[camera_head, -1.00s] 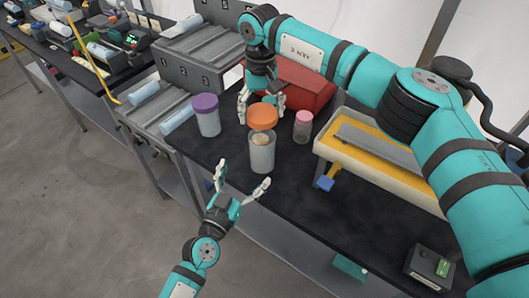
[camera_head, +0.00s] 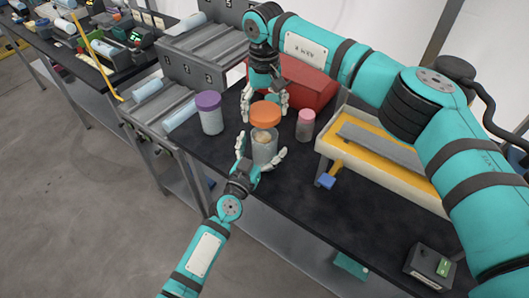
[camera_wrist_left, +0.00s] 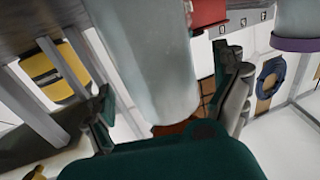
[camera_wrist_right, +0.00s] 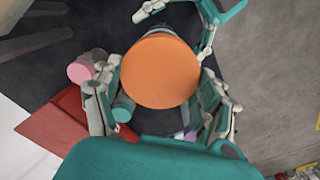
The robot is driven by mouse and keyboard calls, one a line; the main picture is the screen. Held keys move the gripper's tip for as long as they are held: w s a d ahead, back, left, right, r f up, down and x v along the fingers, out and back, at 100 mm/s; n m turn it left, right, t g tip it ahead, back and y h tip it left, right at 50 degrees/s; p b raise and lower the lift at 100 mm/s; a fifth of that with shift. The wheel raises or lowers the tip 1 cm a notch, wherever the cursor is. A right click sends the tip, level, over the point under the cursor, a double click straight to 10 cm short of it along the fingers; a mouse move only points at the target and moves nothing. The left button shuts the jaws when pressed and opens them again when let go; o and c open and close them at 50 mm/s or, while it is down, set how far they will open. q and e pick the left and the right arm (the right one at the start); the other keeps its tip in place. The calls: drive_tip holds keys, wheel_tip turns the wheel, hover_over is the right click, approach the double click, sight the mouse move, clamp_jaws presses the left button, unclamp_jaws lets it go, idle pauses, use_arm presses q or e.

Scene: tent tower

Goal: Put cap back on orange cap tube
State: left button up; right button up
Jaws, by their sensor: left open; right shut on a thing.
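The orange cap (camera_head: 265,114) is held by my right gripper (camera_head: 267,106), just above the grey tube (camera_head: 264,148); it fills the middle of the right wrist view (camera_wrist_right: 160,71). The tube stands upright on the dark table with something pale inside. My left gripper (camera_head: 261,156) is open, with its fingers on either side of the tube; whether they touch it I cannot tell. In the left wrist view the tube (camera_wrist_left: 145,55) stands between the fingers. The cap's exact gap above the rim is hard to judge.
A purple-capped tube (camera_head: 210,115) stands to the left and a pink-capped tube (camera_head: 305,125) to the right. A red box (camera_head: 305,85) lies behind. A yellow-and-white tray (camera_head: 375,160) is at the right.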

use_arm(q)
drive_tip(key=shift+x, duration=0.85)
drive_tip(key=c, duration=1.8)
use_arm(e)
hover_over(264, 138)
drive_tip(key=shift+f, duration=2.45)
drive_tip(key=shift+f, duration=0.9)
drive_tip(key=shift+f, duration=0.5)
drive_tip(key=shift+f, duration=0.1)
drive_tip(key=shift+f, duration=0.2)
drive_tip(key=shift+c, duration=1)
